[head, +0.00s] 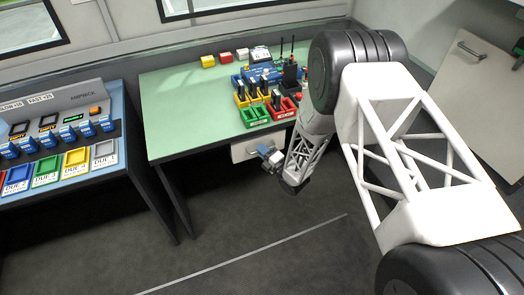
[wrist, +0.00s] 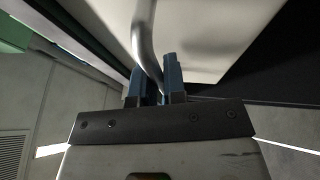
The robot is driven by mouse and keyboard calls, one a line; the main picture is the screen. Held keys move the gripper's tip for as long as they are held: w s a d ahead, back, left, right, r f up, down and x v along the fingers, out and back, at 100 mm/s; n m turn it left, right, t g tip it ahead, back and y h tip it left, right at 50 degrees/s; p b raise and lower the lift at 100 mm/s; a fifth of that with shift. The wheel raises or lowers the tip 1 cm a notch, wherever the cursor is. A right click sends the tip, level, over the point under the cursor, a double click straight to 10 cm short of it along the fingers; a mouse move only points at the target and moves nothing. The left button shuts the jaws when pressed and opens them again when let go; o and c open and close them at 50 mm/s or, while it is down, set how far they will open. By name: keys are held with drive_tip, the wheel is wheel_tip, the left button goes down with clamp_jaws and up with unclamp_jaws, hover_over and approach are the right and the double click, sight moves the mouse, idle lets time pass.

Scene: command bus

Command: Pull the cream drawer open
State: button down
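The cream drawer (head: 243,149) sits under the front edge of the green-topped desk (head: 180,108). Its pale front also fills the upper middle of the wrist view (wrist: 215,35). A bent grey metal handle (wrist: 144,40) stands out from that front. My gripper (head: 267,152) is at the drawer front, below the desk edge. In the wrist view, my gripper's two blue fingers (wrist: 155,85) are close together on either side of the handle's lower part, which runs between them. The contact itself is partly hidden by the fingers. The right part of the drawer is hidden behind my gripper and arm.
The desk holds green, yellow and red trays (head: 256,115), coloured blocks (head: 225,57) and a black device with antennas (head: 291,72). A blue console (head: 85,160) stands at left. A cream cabinet panel (head: 480,85) with a handle leans at right. The floor before the desk is clear.

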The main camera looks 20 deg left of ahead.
drive_tip(key=s+d, duration=0.9)
drive_tip(key=shift+s+d, duration=0.2)
idle(0.8)
drive_tip(key=c, duration=1.5)
unclamp_jaws()
drive_tip(key=shift+d, duration=0.1)
drive_tip(key=shift+v, duration=3.8)
